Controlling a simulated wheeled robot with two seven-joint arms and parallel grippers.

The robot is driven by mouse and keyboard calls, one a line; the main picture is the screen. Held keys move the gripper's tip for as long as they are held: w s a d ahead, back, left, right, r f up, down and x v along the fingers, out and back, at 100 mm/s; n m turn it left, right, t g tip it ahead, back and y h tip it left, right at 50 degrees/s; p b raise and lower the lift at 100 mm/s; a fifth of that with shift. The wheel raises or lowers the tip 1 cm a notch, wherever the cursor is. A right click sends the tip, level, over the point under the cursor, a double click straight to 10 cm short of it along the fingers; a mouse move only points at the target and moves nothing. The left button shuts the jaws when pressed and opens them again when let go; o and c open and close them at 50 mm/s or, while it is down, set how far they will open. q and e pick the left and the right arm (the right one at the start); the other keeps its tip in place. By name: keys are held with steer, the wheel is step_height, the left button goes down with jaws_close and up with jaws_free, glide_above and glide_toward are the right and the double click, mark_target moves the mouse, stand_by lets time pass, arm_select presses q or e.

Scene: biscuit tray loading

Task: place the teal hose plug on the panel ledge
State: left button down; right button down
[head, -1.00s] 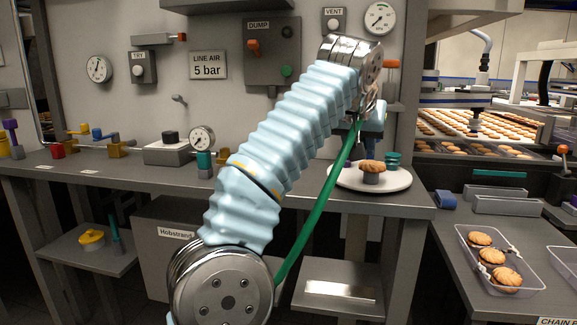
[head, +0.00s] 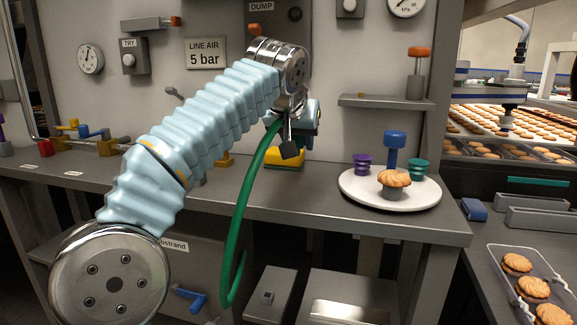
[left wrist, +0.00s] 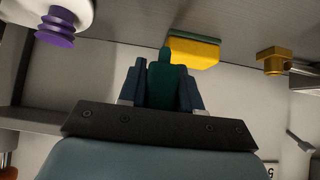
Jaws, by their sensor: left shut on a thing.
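In the head view the held plug is hidden behind the gripper. The panel ledge (head: 371,101) is a grey shelf on the wall, to the right of the gripper. A grey peg with an orange top (head: 416,75) stands at its right part. My right gripper is not in view.
A white plate (head: 350,193) holds a biscuit on a grey stand (head: 394,182), a purple ribbed piece (head: 362,163), a teal ribbed piece (head: 417,170) and a blue piece (head: 395,147). A yellow block (head: 285,158) lies below the gripper. The ledge's left part looks mostly clear.

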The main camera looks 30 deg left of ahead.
arm_select(q)
steer(key=a+f, duration=0.2)
steer(key=shift+w+f, duration=0.15)
steer(key=shift+f, duration=0.25)
steer(key=shift+a+f+b, duration=0.15)
steer(key=shift+f+b, duration=0.2)
steer(key=shift+f, duration=0.55)
steer(key=shift+a+f+b, duration=0.15)
steer(key=shift+f+b, duration=0.2)
steer(key=shift+f, duration=0.5)
steer(key=shift+f, duration=0.1)
steer(key=c, duration=0.8)
jaws_free()
